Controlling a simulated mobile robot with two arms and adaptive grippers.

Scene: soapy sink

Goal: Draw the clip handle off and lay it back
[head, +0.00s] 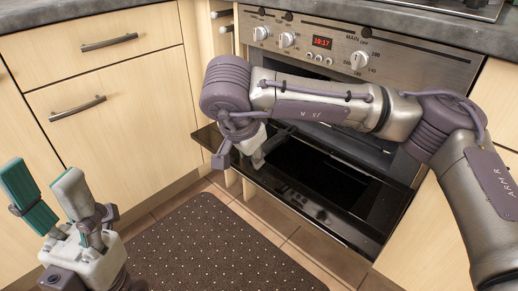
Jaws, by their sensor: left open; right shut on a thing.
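The oven door (300,180) is a dark glass panel tilted out and down from the oven's front. My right gripper (254,153) is at the door's upper left part, pointing down. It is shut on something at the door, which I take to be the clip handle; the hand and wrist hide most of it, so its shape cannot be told. My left gripper (45,192) is at the lower left, well away from the oven. Its teal-padded fingers stand apart, pointing up, with nothing between them.
The oven control panel (330,45) with knobs and a red clock is above the door. Closed wooden drawers (95,65) with bar handles stand at the left. A dark dotted mat (205,245) lies on the tiled floor before the oven. The floor there is clear.

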